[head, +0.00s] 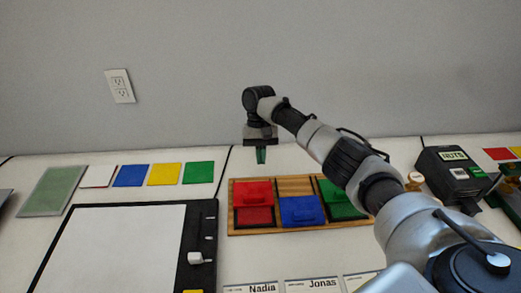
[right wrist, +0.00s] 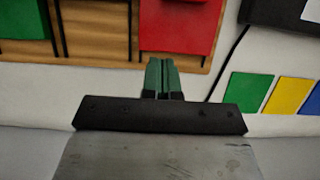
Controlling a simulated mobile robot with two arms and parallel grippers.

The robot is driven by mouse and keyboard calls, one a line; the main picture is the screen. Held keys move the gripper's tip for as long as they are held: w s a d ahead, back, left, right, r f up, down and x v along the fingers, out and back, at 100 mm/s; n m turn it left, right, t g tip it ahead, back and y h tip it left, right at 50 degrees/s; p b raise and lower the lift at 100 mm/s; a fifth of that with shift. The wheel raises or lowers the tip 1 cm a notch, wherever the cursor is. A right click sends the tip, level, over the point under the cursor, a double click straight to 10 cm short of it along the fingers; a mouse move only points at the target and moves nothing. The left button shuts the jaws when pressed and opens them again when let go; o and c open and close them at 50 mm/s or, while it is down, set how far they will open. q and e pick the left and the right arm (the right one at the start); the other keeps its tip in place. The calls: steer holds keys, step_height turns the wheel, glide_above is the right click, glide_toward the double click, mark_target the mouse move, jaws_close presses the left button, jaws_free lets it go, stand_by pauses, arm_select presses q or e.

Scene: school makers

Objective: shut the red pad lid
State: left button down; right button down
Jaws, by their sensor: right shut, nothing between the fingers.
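The red pad (head: 254,216) sits at the left end of a wooden board in the head view. Its red lid (head: 253,191) appears raised at the back of the pad. In the right wrist view the red lid (right wrist: 180,24) shows at the top, cut off by the edge. My right gripper (head: 261,155) is shut and empty, its green fingertips (right wrist: 162,68) pointing down above and behind the board, apart from the lid. My left gripper is not in view.
The wooden board (head: 284,186) also holds a blue pad (head: 301,211), which looks shut, and a green pad (head: 341,203), partly behind my arm. Coloured squares (head: 164,174) lie left. A black-framed board (head: 209,228) lies in front; a NUTS box (head: 452,170) stands right.

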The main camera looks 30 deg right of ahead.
mark_target(262, 191)
steer(key=p+x, duration=0.1)
steer(key=x, duration=0.4)
steer(key=shift+s+f, duration=0.1)
steer(key=shift+s, duration=0.15)
steer(key=shift+s+a+p, duration=0.3)
steer(key=shift+s, duration=0.25)
steer(key=shift+s+a+p, duration=0.25)
steer(key=shift+s+a, duration=0.05)
steer(key=shift+s, duration=0.3)
steer(key=shift+s+a, duration=0.25)
steer(key=shift+s, duration=0.15)
steer(key=shift+s+a+p, duration=0.1)
steer(key=shift+s+p, duration=0.1)
steer(key=shift+p, duration=0.4)
steer(key=s+p, duration=0.1)
steer(key=p, duration=0.1)
steer(key=s+a+p, duration=0.1)
steer(key=s+p, duration=0.1)
steer(key=p, duration=0.1)
steer(key=s+a+p, duration=0.1)
steer(key=s+p, duration=0.1)
steer(key=p, duration=0.1)
steer(key=shift+s+a+r, duration=0.1)
steer(key=shift+a+r, duration=0.15)
steer(key=shift+r, duration=0.05)
steer(key=shift+s+a+f+p, duration=0.2)
steer(key=shift+s+a+p, duration=0.05)
steer(key=shift+s+p, duration=0.3)
steer(key=shift+f, duration=0.15)
